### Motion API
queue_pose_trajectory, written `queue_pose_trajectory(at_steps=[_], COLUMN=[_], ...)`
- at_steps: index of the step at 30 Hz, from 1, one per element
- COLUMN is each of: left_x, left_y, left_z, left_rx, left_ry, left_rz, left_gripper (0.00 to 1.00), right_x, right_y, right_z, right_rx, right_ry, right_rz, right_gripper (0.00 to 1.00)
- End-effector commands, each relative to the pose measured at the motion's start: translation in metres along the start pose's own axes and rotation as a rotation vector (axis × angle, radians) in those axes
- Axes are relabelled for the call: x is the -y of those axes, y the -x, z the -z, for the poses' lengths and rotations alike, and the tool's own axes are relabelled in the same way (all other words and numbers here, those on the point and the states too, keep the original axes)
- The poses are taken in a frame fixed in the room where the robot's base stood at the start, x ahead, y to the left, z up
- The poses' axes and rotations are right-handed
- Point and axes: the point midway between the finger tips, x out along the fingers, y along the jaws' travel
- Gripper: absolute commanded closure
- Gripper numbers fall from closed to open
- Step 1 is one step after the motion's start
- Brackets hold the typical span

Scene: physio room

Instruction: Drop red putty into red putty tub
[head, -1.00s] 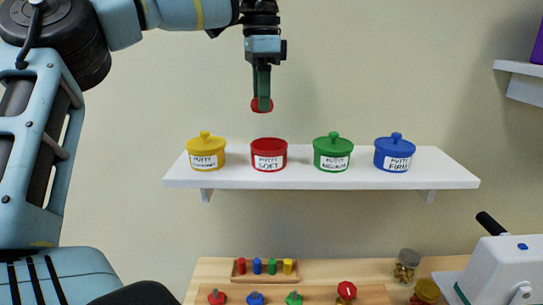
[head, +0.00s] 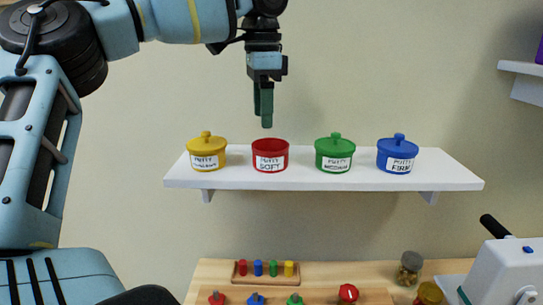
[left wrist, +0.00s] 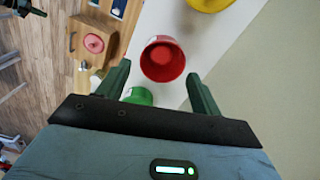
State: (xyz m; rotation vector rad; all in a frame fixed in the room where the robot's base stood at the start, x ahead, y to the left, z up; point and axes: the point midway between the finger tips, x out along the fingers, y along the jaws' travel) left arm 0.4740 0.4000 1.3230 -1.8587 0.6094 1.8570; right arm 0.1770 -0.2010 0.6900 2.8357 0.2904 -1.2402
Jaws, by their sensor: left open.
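The red putty tub (head: 270,155), labelled soft, stands open on the white shelf. In the left wrist view the tub (left wrist: 180,66) shows from above, with a rounded lump of red putty (left wrist: 162,55) inside it. My left gripper (head: 264,116) points down just above the tub in the head view. In the left wrist view its two fingers (left wrist: 158,69) are apart, with nothing between them, on either side of the tub's mouth. I do not see my right gripper.
The lidded yellow (head: 206,153), green (head: 334,154) and blue (head: 396,154) tubs share the shelf (head: 430,177). A wooden table below holds a peg block (head: 265,271), knobs, jars and a white cranked device (head: 505,270). The wall is close behind the shelf.

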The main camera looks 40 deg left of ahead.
Motion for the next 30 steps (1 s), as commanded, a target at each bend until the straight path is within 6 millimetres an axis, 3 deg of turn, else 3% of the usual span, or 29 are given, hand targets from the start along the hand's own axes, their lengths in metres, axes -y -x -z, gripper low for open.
queue_pose_trajectory(at_steps=[8, 21, 30], left_x=[0.001, 0.0, 0.0], left_y=[0.007, 0.066, 0.078], left_z=[0.001, 0.001, 0.0], left_rx=[0.001, 0.0, 0.0], left_ry=[0.001, 0.001, 0.0], left_rz=[0.001, 0.001, -0.001], left_gripper=[0.35, 0.35, 0.35], right_x=[0.0, 0.002, 0.002], right_y=[-0.001, -0.003, -0.003], right_z=[-0.003, -0.011, -0.01], right_rx=[0.004, 0.02, 0.017], right_ry=[-0.001, -0.007, -0.009], right_rz=[0.0, 0.002, 0.002], right_gripper=[1.0, 1.0, 1.0])
